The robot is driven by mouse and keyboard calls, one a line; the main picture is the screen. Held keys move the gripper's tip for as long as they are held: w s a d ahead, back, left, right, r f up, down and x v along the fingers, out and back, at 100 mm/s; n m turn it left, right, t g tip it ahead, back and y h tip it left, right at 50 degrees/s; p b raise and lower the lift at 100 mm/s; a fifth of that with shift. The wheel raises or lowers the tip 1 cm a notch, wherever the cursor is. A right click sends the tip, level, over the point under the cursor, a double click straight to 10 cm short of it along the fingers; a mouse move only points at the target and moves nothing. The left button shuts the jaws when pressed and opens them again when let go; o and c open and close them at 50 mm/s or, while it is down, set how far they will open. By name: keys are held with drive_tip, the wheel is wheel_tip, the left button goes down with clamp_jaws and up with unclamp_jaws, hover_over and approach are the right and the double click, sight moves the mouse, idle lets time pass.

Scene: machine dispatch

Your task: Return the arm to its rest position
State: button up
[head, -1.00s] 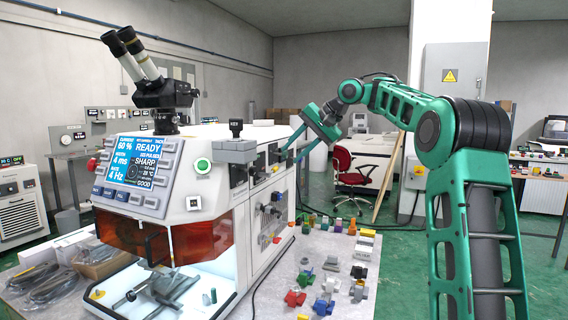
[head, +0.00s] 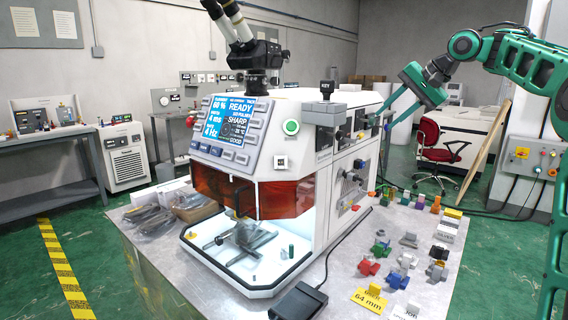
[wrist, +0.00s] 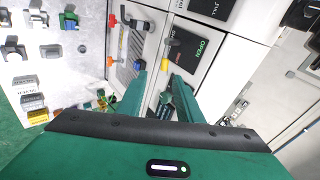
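My green arm (head: 519,59) shows at the right of the head view, raised, with its elbow cut off by the right edge. My gripper (head: 384,112) points down and left beside the right side of the white welding machine (head: 340,150). In the wrist view my gripper (wrist: 158,76) has its two green fingers apart, with the machine's white side panel (wrist: 150,55) behind the gap. I see nothing held between them. Whether the fingertips touch the panel is unclear.
The metal table (head: 340,265) under the machine carries several small coloured parts on its right side and a black pedal (head: 298,301) in front. A red chair (head: 428,140) stands behind. A side bench (head: 50,160) is at left. Green floor is open at front left.

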drive_tip(key=s+f+g+h, duration=0.1)
drive_tip(key=s+f+g, duration=0.1)
drive_tip(key=s+f, duration=0.8)
drive_tip(key=s+d+f+n+g+h, duration=0.1)
drive_tip(key=s+f, duration=1)
drive_tip(key=s, duration=1.2)
drive_tip(key=s+d+f+g+h, duration=0.1)
drive_tip(key=s+f+g, duration=0.3)
drive_tip(key=s+f, duration=0.6)
drive_tip(key=s+h, duration=0.1)
drive_tip(key=s, duration=0.6)
drive_tip(key=shift+s+d+f+n+h, duration=0.15)
drive_tip(key=shift+d+n+h, duration=0.05)
drive_tip(key=shift+n+h, duration=0.2)
drive_tip(key=shift+w+f, duration=0.25)
drive_tip(key=shift+w, duration=0.4)
